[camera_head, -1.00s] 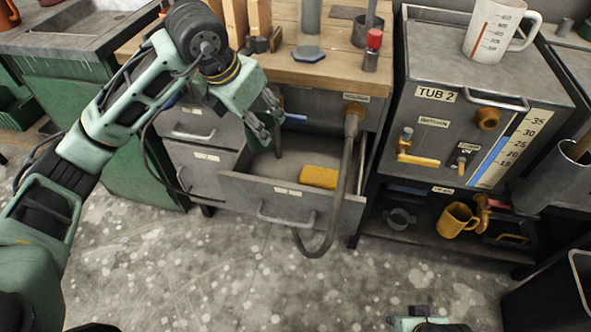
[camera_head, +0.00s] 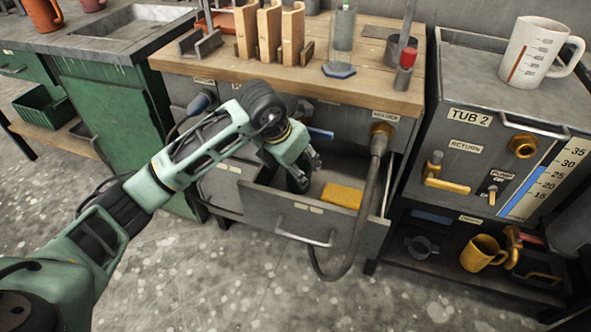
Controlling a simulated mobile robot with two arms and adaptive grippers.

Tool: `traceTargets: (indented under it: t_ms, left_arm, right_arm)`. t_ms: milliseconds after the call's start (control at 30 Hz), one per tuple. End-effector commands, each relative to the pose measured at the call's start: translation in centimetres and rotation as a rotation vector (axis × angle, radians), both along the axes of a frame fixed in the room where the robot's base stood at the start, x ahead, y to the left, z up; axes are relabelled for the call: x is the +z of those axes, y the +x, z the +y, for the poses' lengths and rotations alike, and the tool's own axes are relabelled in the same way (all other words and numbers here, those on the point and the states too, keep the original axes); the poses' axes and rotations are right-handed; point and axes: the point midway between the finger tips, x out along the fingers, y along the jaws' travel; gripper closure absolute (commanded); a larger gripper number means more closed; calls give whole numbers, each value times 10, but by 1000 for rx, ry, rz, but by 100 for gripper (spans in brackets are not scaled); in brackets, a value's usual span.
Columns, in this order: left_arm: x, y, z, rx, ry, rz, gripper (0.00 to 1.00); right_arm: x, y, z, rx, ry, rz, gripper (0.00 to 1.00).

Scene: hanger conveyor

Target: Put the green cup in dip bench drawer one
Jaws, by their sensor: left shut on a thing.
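My left gripper (camera_head: 308,166) reaches down into the open drawer (camera_head: 300,222) of the grey bench, at its left side. It is shut on the dark green cup (camera_head: 298,181), which shows only in part below and beside the fingers. The cup is inside the drawer's outline, near its back left. I cannot tell whether it touches the drawer floor. A yellow block (camera_head: 342,196) lies in the same drawer, to the right of the cup. My right gripper is out of view.
A grey hose (camera_head: 376,175) hangs from a brass fitting and loops past the drawer's right front. The wooden bench top (camera_head: 300,78) overhangs behind the drawer. Tub 2 (camera_head: 490,150) stands at the right, with a yellow mug (camera_head: 481,254) on the shelf below.

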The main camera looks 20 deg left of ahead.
Motion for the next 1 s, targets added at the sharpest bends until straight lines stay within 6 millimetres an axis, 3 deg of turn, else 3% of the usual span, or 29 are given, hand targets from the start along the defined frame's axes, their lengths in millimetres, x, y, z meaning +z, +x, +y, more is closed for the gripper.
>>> traceTargets:
  t_ms: [67,400,433,600,1000]
  left_arm:
    - [-12,-3,1,0,2,7,84]
    - [-14,-3,2,0,2,5,84]
    - [-13,-3,2,0,2,5,49]
    - [-13,-3,2,0,2,5,35]
    - [-8,-3,2,0,3,4,33]
  right_arm:
    - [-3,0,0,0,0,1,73]
    - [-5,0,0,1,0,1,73]
    - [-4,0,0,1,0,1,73]
    - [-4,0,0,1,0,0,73]
    - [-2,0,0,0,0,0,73]
